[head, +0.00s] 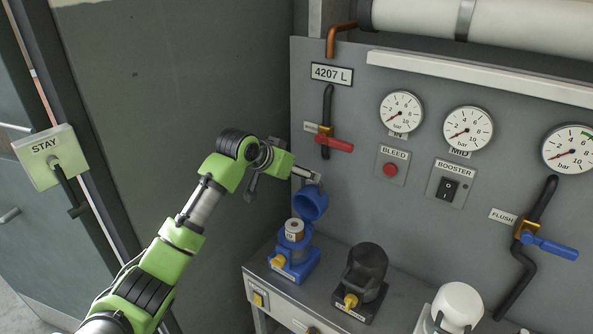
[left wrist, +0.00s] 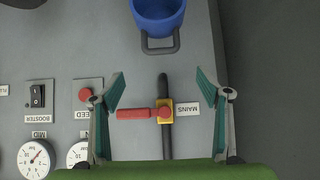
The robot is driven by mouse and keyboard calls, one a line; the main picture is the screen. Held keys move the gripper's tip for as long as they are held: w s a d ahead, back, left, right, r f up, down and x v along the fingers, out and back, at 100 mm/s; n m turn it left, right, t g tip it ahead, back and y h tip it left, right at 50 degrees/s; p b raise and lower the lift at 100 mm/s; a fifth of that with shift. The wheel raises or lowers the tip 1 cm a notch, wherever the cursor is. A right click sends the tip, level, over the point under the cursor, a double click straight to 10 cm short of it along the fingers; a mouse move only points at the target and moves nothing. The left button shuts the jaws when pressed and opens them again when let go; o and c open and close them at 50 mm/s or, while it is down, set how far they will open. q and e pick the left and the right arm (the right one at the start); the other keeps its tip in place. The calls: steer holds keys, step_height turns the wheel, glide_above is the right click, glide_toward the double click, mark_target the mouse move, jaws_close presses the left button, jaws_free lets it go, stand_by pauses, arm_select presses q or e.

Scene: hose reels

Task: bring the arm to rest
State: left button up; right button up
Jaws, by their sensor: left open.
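My left gripper (head: 308,176) reaches in from the left in the head view, in front of the grey panel. Its two fingers stand wide apart in the left wrist view (left wrist: 160,92), with nothing between them but panel farther back. A blue cup-shaped cover (head: 311,204) with a handle is just below the fingertips in the head view. It also shows at the top of the left wrist view (left wrist: 158,14), beyond the fingertips and apart from them. Below it, a blue housing (head: 290,265) on the bench holds a white cartridge (head: 294,230). My right gripper is not in view.
The red-handled MAINS valve (head: 335,143) is on the panel behind my gripper. A black housing (head: 362,275) and a white one (head: 458,305) stand farther right on the bench (head: 262,281). A door with a STAY box (head: 46,155) is at left.

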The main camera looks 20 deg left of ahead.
arm_select(q)
steer(key=s+d+f+g+y, duration=0.1)
steer(key=s+d+f+g, duration=0.1)
steer(key=s+f, duration=0.95)
steer(key=s+d+f+g, duration=0.1)
steer(key=s+d+f, duration=0.1)
steer(key=s+f, duration=0.9)
steer(key=s+a+f+n+g+y, duration=0.1)
steer(key=s+a+g, duration=0.15)
steer(key=s, duration=1.05)
steer(key=s+a+f+n+g+y, duration=0.1)
steer(key=s+a, duration=0.2)
steer(key=s, duration=1)
step_height(320, 180, down, 28)
steer(key=s+b, duration=0.2)
steer(key=s+a+f+g+b, duration=0.1)
steer(key=s+a+f+g, duration=0.1)
steer(key=s+f, duration=1.4)
step_height(320, 180, down, 2)
steer(key=shift+s+a+f+b, duration=0.2)
steer(key=shift+s+a+b, duration=0.2)
